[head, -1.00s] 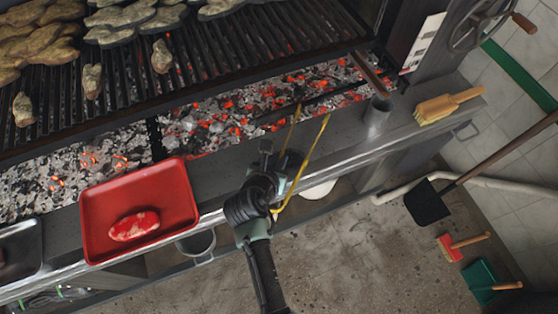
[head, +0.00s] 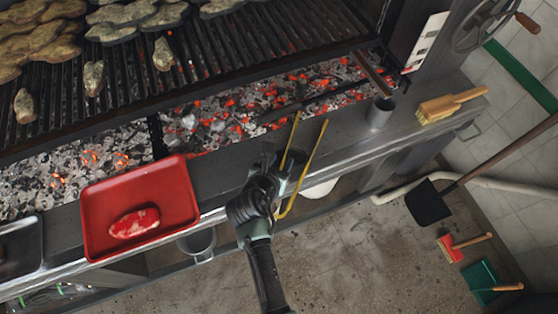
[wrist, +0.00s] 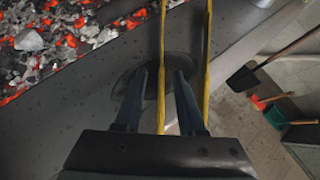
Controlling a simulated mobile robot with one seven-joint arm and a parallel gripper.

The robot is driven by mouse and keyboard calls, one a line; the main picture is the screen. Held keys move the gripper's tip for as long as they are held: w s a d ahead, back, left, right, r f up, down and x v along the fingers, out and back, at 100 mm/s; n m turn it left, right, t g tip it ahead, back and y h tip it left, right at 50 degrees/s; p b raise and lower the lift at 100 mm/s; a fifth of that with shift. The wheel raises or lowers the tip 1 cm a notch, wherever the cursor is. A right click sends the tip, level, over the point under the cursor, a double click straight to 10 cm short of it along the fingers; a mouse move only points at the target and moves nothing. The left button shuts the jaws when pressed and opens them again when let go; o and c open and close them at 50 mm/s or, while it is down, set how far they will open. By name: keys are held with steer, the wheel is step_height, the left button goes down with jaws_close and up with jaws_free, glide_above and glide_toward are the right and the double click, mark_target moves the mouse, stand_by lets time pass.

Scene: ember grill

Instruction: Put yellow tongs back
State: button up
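The yellow tongs (head: 312,153) have two long thin arms, spread apart, with the tips toward the grill and the bend toward me, over the ledge's front edge. My gripper (head: 278,160) is at the left arm of the tongs. In the wrist view, the tongs' left arm (wrist: 162,50) runs between my gripper's two dark fingers (wrist: 159,72), with a gap visible on each side. The tongs' right arm (wrist: 207,60) passes outside the right finger. The fingers are apart. My palm hides the bend in the wrist view. Whether the tongs touch the ledge is unclear.
The grey ledge (head: 345,140) borders the hot coals (head: 225,115) under the grill grate (head: 250,45). A red tray (head: 180,195) with meat (head: 134,223) lies left.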

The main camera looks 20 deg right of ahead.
steer(key=shift+r, duration=0.3)
steer(key=p+v, duration=0.1)
steer(key=v, duration=1.1)
steer(key=w+a+r+m+t+y, duration=0.1)
steer(key=w+r+m+t, duration=0.3)
steer(key=r, duration=0.6)
steer(key=w+a+r+m+t+y, duration=0.15)
steer(key=w+r+m, duration=0.3)
steer(key=r, duration=0.55)
steer(key=w+a+r+m+t, duration=0.1)
steer(key=w+r+m+t, duration=0.35)
steer(key=r, duration=0.55)
steer(key=s+a+r+m+t+y, duration=0.1)
steer(key=s+r+m+t, duration=0.2)
steer(key=r, duration=0.7)
steer(key=s+a+r+m+t+y, duration=0.1)
steer(key=s+r+m+t, duration=0.2)
steer(key=r, duration=0.8)
steer(key=s+a+r+m+t+y, duration=0.1)
steer(key=s+r+m+t, duration=0.2)
steer(key=s+r+m, duration=0.4)
step_height(320, 180, up, 4)
steer(key=shift+a+m+t+y, duration=0.3)
steer(key=shift+a+m+y, duration=0.1)
steer(key=shift+m, duration=0.7)
steer(key=shift+s, duration=0.1)
